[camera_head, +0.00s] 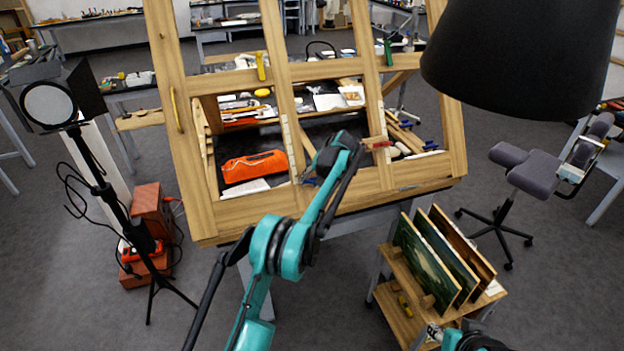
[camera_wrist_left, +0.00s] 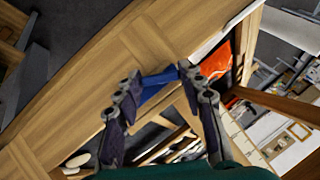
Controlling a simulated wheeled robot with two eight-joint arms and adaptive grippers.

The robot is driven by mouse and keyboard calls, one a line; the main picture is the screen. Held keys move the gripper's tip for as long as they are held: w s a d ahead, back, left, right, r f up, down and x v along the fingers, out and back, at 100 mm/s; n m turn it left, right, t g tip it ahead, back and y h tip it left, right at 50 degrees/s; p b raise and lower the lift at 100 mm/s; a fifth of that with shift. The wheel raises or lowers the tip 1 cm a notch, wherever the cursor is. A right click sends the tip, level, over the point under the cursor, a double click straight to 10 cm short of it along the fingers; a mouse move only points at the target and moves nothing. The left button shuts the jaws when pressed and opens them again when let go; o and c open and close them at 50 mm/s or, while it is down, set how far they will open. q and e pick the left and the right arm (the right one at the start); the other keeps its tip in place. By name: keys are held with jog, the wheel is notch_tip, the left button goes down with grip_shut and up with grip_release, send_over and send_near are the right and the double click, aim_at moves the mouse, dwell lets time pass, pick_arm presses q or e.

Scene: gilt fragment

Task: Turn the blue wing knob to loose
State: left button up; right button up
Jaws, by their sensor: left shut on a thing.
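The blue wing knob (camera_wrist_left: 158,90) shows in the left wrist view as a blue bar between the two finger tips of my left gripper (camera_wrist_left: 158,78). The gripper is shut on it. In the head view my left gripper (camera_head: 310,178) is at the lower inner part of the wooden easel frame (camera_head: 340,207), mostly hidden behind my own wrist. Only a small bit of blue shows there. The knob's turn angle and any loose mark cannot be read. Part of my right arm (camera_head: 462,339) shows at the bottom edge; its finger state is unclear.
An orange pouch (camera_head: 254,166) and tools lie behind the frame's bars. A red-handled clamp (camera_head: 380,145) sits right of my left wrist. A black lamp shade (camera_head: 520,55) hangs at upper right. A cart with panels (camera_head: 428,262) stands at lower right, a lamp stand (camera_head: 102,190) at left.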

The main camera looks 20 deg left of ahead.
pick_arm(q)
jog(key=n+h, duration=0.1)
jog(key=n, duration=0.1)
jog(key=n+t+h, duration=0.1)
jog(key=n, duration=0.1)
jog(key=shift+s+a+f+h, duration=0.1)
jog(key=shift+s+a+h, duration=0.05)
jog(key=shift+h, duration=0.25)
dwell(0.4)
jog(key=o, duration=1.2)
jog(key=shift+c, duration=0.2)
jog(key=v, duration=1.2)
jog(key=shift+a, duration=0.1)
jog(key=shift+s, duration=0.1)
